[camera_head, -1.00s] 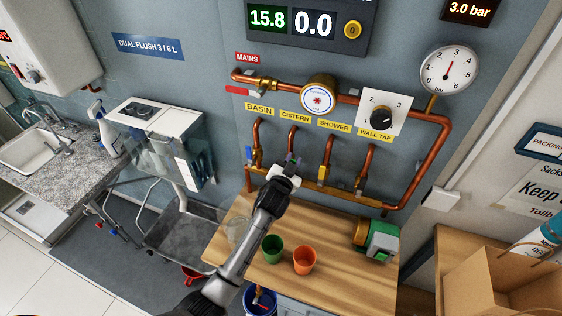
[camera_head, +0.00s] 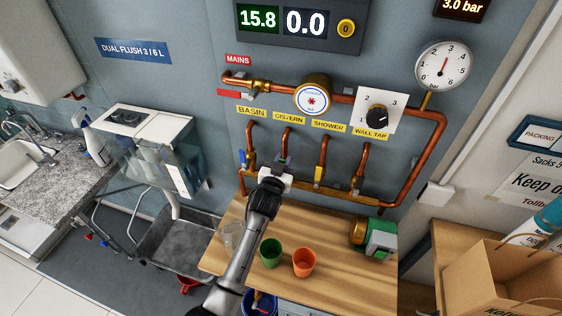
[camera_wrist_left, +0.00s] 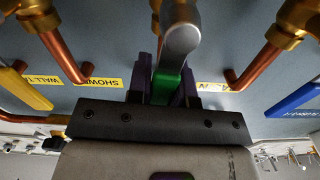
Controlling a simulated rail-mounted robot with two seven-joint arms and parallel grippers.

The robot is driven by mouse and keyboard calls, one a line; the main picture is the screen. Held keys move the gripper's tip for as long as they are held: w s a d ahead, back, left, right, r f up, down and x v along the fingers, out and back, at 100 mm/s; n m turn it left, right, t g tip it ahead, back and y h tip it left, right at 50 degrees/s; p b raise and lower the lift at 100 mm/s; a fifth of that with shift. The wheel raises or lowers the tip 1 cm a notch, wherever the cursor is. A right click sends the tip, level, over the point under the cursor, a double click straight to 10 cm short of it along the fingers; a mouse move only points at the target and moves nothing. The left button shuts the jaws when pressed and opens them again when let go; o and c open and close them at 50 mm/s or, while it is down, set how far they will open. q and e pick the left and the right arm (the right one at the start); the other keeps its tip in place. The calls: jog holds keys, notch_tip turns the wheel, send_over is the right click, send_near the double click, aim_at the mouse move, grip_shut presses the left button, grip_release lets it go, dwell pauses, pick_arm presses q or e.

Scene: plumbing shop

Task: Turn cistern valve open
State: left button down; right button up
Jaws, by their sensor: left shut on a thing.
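The cistern valve sits on the copper pipe (camera_head: 287,137) below the yellow CISTERN label (camera_head: 289,117). My left gripper (camera_head: 281,161) is at this valve and hides most of it in the head view. In the left wrist view, the valve's green handle (camera_wrist_left: 164,88) lies between the purple fingers of my left gripper (camera_wrist_left: 166,92), which is shut on it. A rounded grey metal part (camera_wrist_left: 180,46) stands in front of the handle there. The exact angle of the handle is hard to tell. My right gripper is not in view.
The blue basin lever (camera_wrist_left: 298,98) and the yellow shower lever (camera_wrist_left: 24,90) flank the gripper. A pressure gauge (camera_head: 443,65) hangs at the upper right. A green cup (camera_head: 270,253) and an orange cup (camera_head: 304,262) stand on the wooden bench (camera_head: 335,275) below.

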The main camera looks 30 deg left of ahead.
pick_arm(q)
jog(key=c, duration=1)
grip_release()
jog(key=shift+s+d, duration=0.4)
jog(key=shift+s, duration=1.85)
jog(key=shift+s+d, duration=0.35)
jog(key=shift+s, duration=1.95)
jog(key=shift+s+d, duration=0.4)
jog(key=shift+s, duration=1.85)
